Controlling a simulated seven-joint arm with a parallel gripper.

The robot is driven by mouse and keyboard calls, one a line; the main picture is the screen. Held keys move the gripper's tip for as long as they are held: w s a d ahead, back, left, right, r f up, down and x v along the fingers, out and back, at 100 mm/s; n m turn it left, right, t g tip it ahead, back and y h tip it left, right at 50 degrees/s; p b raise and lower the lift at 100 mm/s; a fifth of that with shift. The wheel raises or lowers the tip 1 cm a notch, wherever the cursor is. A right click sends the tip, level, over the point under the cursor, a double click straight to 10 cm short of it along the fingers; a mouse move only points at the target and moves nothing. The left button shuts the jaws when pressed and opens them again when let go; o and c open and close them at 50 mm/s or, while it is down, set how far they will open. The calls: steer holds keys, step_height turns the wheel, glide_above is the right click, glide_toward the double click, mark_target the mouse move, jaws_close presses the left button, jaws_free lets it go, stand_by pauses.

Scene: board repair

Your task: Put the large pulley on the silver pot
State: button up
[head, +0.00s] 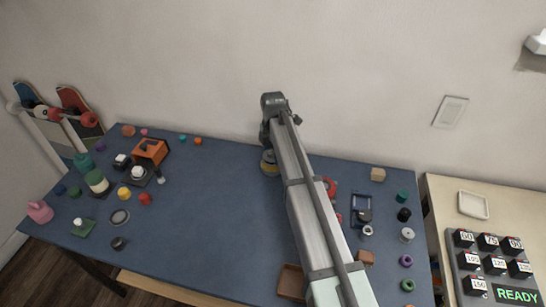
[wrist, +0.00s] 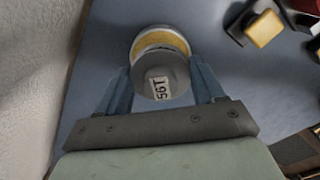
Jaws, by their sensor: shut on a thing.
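My gripper (wrist: 164,84) is shut on a round grey piece (wrist: 162,72) with a white label, its two blue fingers on either side. A yellow-banded, pale-rimmed round part (wrist: 160,42) shows just beyond the grey piece; I cannot tell whether they are one object or two. A silvery spool-like piece (head: 407,235) stands at the right. I cannot tell for sure which thing is the large pulley or the silver pot.
The blue table (head: 220,225) is clear in the middle. Small coloured parts and an orange box (head: 151,150) crowd its left side. A brown tray (head: 291,281) lies at the front, partly behind my arm. A pale side table (head: 440,200) holds a button panel (head: 492,262).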

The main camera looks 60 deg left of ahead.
mark_target(273, 151)
steer(key=shift+f, duration=1.15)
steer(key=shift+f, duration=0.15)
steer(key=o, duration=1)
steer(key=shift+o, duration=0.2)
step_height(273, 151, up, 12)
steer(key=shift+r, duration=0.2)
